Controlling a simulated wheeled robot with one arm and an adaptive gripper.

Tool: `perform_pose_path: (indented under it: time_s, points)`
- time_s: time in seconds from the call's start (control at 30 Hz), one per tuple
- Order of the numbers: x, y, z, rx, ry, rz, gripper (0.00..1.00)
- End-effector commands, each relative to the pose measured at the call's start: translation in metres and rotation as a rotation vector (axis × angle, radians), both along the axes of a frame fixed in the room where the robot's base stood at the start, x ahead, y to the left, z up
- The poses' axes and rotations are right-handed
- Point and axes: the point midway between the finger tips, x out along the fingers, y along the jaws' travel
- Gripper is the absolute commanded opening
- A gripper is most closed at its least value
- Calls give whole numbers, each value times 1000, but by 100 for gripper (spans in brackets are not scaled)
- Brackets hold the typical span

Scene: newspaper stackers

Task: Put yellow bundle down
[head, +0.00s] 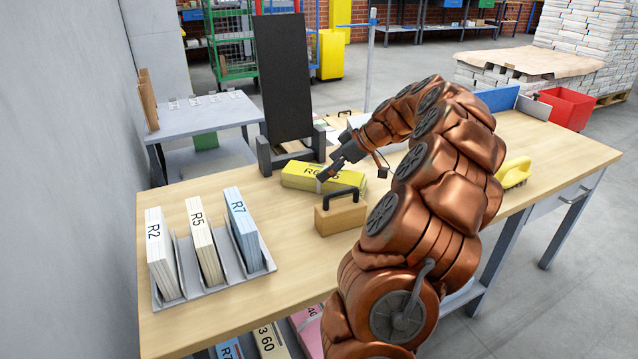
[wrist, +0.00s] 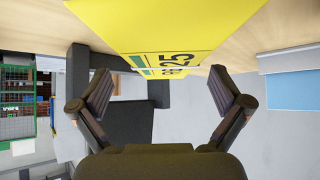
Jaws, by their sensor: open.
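The yellow bundle (head: 322,177) lies flat on the wooden table (head: 290,237), in front of the black upright stand (head: 284,78). It also shows at the top of the wrist view (wrist: 165,30), with printed dark lettering. In the head view my gripper (head: 327,174) is at the bundle, partly covering its lettering. In the wrist view my gripper (wrist: 158,98) has its two fingers spread wide, with nothing between the tips. The bundle's near end is just beyond the fingertips. Whether a finger touches it, I cannot tell.
A wooden block with a black handle (head: 341,213) stands just in front of the bundle. A grey rack (head: 262,262) with bundles R2, R5 and R7 is at the left. A yellow brush-like item (head: 514,172) and a red bin (head: 566,107) are at the right.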

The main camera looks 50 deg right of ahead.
Motion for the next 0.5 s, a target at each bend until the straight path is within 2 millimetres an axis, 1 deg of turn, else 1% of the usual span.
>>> perform_pose_path:
  time_s: [0.03, 0.2, 0.33, 0.5]
  points:
    - [2, 3, -7, 1, 2, 1, 100]
    - [14, 13, -26, 1, 3, 4, 100]
    - [24, 16, -33, 0, 0, 1, 100]
    - [28, 18, -36, -1, 1, 1, 100]
